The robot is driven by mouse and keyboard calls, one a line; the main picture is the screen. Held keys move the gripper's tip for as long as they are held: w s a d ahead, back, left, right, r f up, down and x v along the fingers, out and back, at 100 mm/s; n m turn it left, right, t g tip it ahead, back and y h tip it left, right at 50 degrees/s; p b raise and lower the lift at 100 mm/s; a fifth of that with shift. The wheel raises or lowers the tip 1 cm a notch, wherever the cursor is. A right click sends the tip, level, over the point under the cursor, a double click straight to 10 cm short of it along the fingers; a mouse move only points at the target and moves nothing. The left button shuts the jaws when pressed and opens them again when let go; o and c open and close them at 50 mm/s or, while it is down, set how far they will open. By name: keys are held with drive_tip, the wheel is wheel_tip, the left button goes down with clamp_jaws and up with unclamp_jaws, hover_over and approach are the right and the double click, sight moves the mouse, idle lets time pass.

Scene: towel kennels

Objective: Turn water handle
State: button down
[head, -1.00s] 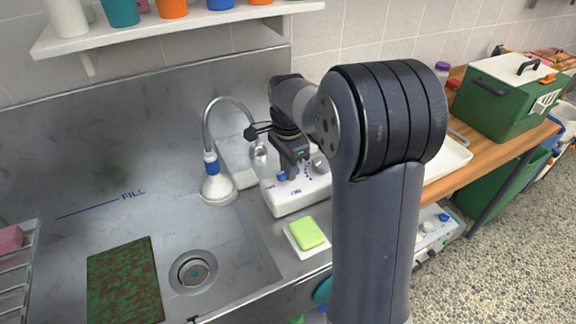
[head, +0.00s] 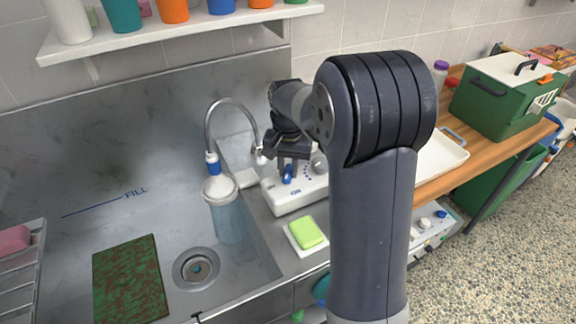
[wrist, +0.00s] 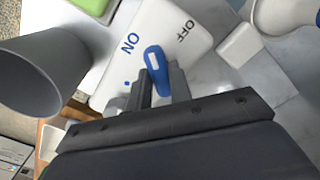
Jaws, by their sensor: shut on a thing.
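The blue water handle (head: 288,173) sits on a white control panel (head: 290,200) beside the sink. My gripper (wrist: 160,88) is shut on the handle, one finger on each side. In the head view my gripper (head: 290,158) reaches it from above, and my arm hides part of the panel. A white spray head (head: 218,188) hangs from a curved hose, with a bluish stream of water (head: 229,222) falling below it into the sink.
The metal sink (head: 70,235) holds a green-brown mat (head: 130,282) and a drain (head: 196,268). A green sponge (head: 308,232) lies on a white dish in front of the panel. A grey knob (head: 319,163) stands close to my gripper. A shelf (head: 180,30) with coloured cups is above.

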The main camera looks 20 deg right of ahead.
sight(288, 170)
drive_tip(key=shift+n, duration=0.6)
drive_tip(key=c, duration=1.3)
unclamp_jaws()
wheel_tip(288, 170, up, 11)
drive_tip(key=shift+f, duration=0.1)
